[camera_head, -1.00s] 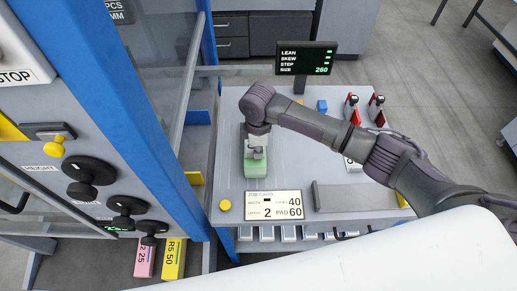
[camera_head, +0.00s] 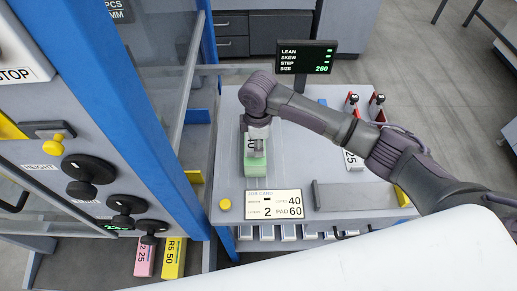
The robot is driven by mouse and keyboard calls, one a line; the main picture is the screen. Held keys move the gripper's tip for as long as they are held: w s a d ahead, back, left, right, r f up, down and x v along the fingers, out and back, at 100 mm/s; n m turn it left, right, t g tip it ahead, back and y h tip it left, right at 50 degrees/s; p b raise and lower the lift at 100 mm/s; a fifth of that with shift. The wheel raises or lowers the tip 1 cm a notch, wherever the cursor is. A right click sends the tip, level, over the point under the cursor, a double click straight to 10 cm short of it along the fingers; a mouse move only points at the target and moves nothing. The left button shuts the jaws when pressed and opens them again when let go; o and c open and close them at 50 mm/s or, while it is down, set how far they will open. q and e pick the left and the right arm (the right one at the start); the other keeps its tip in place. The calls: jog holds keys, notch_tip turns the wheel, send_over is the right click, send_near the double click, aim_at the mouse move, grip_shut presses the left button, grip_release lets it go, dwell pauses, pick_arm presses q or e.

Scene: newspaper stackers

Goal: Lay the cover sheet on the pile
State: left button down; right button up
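My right gripper (camera_head: 257,150) points down over a green block (camera_head: 256,172) at the left of the grey work table (camera_head: 300,160). Its fingers are small here and partly merge with the block, so I cannot tell whether they grip it. A dark marking shows on a pale face beside the fingers. I cannot make out a separate cover sheet or a pile with certainty. My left gripper is not in view.
A job card (camera_head: 273,204) and a yellow button (camera_head: 225,204) are at the table's front. A display (camera_head: 307,57) stands behind. The blue-framed machine (camera_head: 150,130) borders the left.

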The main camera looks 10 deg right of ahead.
notch_tip(320, 180, up, 10)
jog(key=shift+f+b, duration=0.25)
jog(key=shift+b, duration=0.1)
